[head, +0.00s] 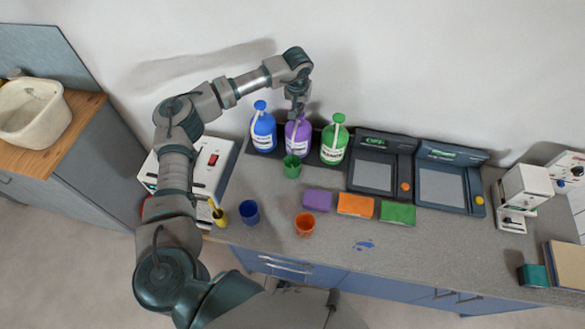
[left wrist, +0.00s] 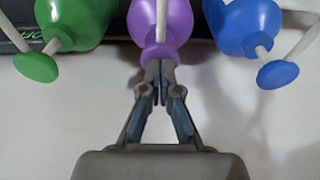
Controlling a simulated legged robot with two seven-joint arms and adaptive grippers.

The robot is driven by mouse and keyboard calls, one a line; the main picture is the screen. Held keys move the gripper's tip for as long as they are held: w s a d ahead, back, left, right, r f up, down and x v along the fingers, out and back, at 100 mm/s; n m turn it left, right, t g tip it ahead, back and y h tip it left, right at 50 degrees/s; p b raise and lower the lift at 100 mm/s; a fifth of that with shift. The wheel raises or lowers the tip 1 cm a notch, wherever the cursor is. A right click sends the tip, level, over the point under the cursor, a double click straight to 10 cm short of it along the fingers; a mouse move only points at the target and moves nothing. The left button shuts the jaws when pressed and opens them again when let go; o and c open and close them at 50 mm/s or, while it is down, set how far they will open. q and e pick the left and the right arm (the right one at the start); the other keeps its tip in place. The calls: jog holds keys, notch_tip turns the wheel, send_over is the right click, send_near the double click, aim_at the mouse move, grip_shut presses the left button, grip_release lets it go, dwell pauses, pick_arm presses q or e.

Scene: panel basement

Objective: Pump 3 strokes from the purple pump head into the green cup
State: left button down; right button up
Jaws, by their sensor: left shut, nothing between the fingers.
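The purple pump bottle (head: 297,136) stands in the middle of a row of three at the back of the counter. Its purple pump head shows in the left wrist view (left wrist: 155,53), on a white stem. My left gripper (head: 297,114) is shut and empty, over the top of the purple bottle. In the left wrist view its closed fingertips (left wrist: 159,76) lie over the near edge of the pump head; I cannot tell whether they touch. The green cup (head: 292,167) stands upright just in front of the purple bottle. My right gripper is not in view.
A blue pump bottle (head: 263,134) stands left of the purple one and a green pump bottle (head: 334,144) right. A blue cup (head: 249,212) and an orange cup (head: 305,225) stand nearer. Purple, orange and green sponge-like blocks (head: 356,205) lie to the right.

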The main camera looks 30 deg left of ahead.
pick_arm(q)
jog(key=shift+f, duration=0.45)
jog(key=shift+r, duration=0.1)
jog(key=shift+w+p+v, duration=0.2)
jog(key=shift+p+v, duration=0.5)
jog(key=shift+v, duration=0.3)
jog(key=shift+w+p+v, duration=0.2)
jog(key=shift+p+v, duration=0.45)
jog(key=shift+v, duration=0.3)
jog(key=shift+a+r, duration=0.1)
